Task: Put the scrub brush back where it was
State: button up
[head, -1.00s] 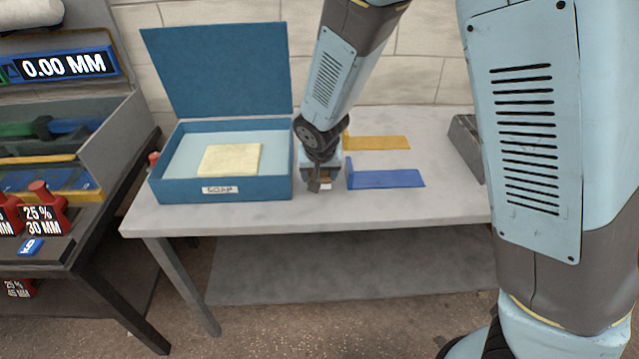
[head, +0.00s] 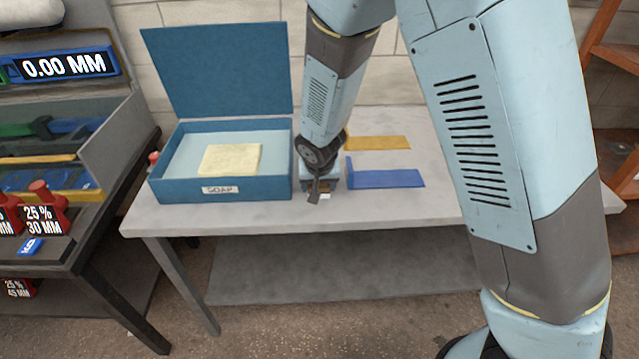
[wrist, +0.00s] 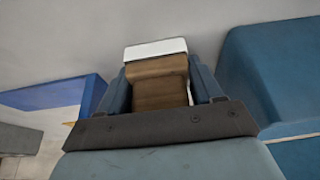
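The scrub brush (wrist: 158,82), a brown wooden block with a white end, sits between the two fingers of my gripper (wrist: 160,75) in the wrist view. The fingertips lie against its sides, so my gripper looks shut on it. In the head view my gripper (head: 319,184) points down, low over the grey bench, just right of the blue soap box (head: 170,190). The brush is mostly hidden there by the wrist. I cannot tell whether it touches the bench top.
The soap box has its lid up and holds a pale yellow block (head: 230,159). A blue bracket (head: 388,179) and a yellow bracket (head: 380,143) lie just right of my gripper. The bench front (head: 260,218) is clear. A dark workbench stands at left.

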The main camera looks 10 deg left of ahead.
jog(key=o, duration=0.4)
jog(key=shift+r, duration=0.1)
jog(key=v, duration=1.2)
jog(key=shift+s, duration=0.1)
jog(key=d+r+m, duration=0.1)
jog(key=d+r, duration=0.5)
jog(key=d, duration=0.4)
jog(key=d+r+m, duration=0.1)
jog(key=d+r, duration=0.6)
jog(key=d, duration=0.4)
jog(key=shift+m+t+h, duration=0.3)
jog(key=shift+t+h, duration=0.2)
jog(key=shift+t, duration=0.2)
jog(key=s+d+r, duration=0.2)
jog(key=s+d, duration=0.2)
jog(key=s+d+r, duration=0.3)
jog(key=s+d, duration=0.2)
jog(key=s+d+r, duration=0.2)
jog(key=s+d, duration=0.2)
jog(key=s, duration=0.1)
jog(key=shift+s+d+r, duration=0.2)
jog(key=shift+d+r, duration=0.05)
jog(key=shift+r, duration=0.1)
